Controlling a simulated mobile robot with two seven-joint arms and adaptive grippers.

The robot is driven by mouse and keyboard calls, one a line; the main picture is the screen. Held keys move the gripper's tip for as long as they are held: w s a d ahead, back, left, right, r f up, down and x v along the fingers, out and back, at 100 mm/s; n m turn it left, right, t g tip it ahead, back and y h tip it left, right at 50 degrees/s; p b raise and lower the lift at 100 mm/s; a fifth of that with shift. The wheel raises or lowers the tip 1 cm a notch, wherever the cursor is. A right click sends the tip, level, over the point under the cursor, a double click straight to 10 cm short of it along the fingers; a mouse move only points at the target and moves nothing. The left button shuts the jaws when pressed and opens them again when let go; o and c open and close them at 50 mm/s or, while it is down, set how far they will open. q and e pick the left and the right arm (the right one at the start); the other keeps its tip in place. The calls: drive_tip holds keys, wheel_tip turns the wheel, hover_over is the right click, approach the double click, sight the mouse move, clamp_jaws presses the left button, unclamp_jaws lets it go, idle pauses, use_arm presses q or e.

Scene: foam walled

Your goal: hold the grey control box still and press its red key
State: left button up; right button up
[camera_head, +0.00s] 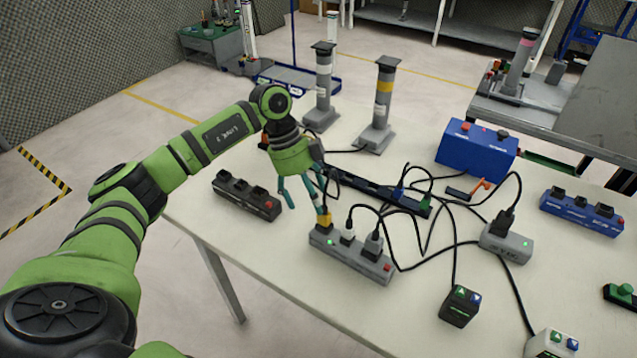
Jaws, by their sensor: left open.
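A long light grey box (345,256) lies near the front edge of the table, with a red key (388,267) at its right end, a green light and several plugs on top. A darker grey box (240,192) with black sockets and a red key (268,205) lies to its left. I cannot tell for sure which one is the control box. My left gripper (306,204) is open and points down between the two boxes. One finger is close to a yellow plug (324,218) on the light grey box; contact is unclear. My right gripper is not in view.
Black cables cross the table (300,292) between plugs, a black strip (375,190) and a small grey box (505,243). Two grey posts (323,90) (382,105) stand behind. Blue boxes (476,150) (581,212) and a dark two-button box (460,305) lie to the right.

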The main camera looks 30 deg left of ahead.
sight(318, 223)
use_arm(q)
drive_tip(key=f, duration=0.1)
drive_tip(key=d+f, duration=0.1)
drive_tip(key=s+f+p, duration=0.1)
drive_tip(key=shift+s+d+f, duration=0.1)
drive_tip(key=shift+d+f, duration=0.25)
drive_tip(key=shift+d, duration=0.05)
drive_tip(key=shift+x, duration=0.95)
drive_tip(key=shift+d+f, duration=0.1)
drive_tip(key=shift+f, duration=0.25)
drive_tip(key=c, duration=1.5)
clamp_jaws()
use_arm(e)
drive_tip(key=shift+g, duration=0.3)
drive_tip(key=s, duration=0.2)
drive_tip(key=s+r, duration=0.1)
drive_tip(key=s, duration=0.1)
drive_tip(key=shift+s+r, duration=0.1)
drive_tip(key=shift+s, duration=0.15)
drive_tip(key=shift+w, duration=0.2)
